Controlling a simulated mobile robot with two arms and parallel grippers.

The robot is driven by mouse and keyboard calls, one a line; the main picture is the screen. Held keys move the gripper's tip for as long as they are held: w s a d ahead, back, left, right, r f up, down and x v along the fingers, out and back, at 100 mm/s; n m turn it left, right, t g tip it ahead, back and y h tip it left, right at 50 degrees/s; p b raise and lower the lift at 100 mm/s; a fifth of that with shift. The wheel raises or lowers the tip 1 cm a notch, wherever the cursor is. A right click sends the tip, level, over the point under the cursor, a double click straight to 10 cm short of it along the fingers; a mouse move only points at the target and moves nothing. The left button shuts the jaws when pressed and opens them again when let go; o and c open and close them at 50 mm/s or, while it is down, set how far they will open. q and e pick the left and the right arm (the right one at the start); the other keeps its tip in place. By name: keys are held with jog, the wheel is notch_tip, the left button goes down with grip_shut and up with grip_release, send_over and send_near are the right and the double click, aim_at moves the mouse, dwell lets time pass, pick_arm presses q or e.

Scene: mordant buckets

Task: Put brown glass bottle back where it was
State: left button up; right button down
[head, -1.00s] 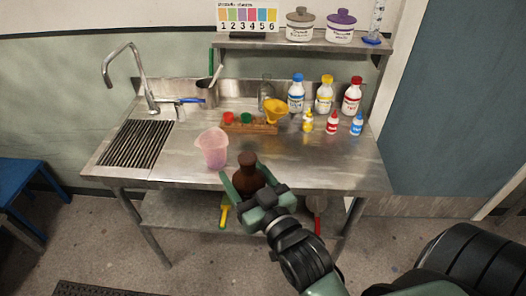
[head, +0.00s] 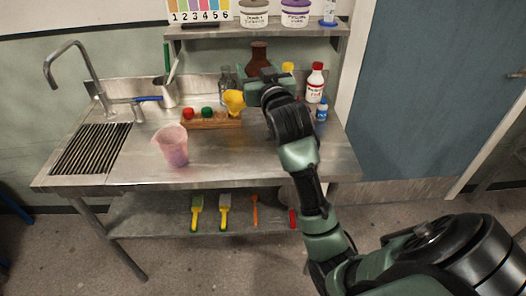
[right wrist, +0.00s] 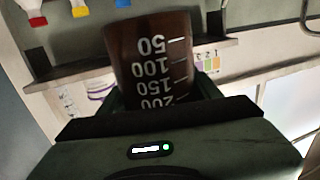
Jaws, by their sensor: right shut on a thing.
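The brown glass bottle (head: 258,56) is held upright at the back of the steel bench, in front of the wall below the upper shelf. My right gripper (head: 260,75) is shut around its body. In the right wrist view the bottle (right wrist: 150,55) fills the middle, with white volume marks readable upside down, between the fingers of my right gripper (right wrist: 150,95). The arm hides part of the bench behind it, and I cannot tell the bottle's height above the bench. My left gripper is not in view.
A clear glass bottle (head: 226,82), yellow funnel (head: 233,101) and wooden rack (head: 213,122) are left of the gripper. A red-capped bottle (head: 315,88) and small blue bottle (head: 321,112) are right. The upper shelf (head: 250,31) is close above. A pink beaker (head: 171,148) stands in front.

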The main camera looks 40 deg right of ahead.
notch_tip(320, 180, down, 19)
jog(key=shift+f, duration=0.2)
dwell(0.4)
jog(key=shift+c, duration=1.6)
grip_release()
jog(key=shift+f, duration=0.15)
jog(key=b+v, duration=0.1)
jog(key=v, duration=1)
jog(key=shift+s+b, duration=0.1)
jog(key=shift+b, duration=0.25)
jog(key=shift+s+a, duration=0.15)
jog(key=shift+s, duration=0.3)
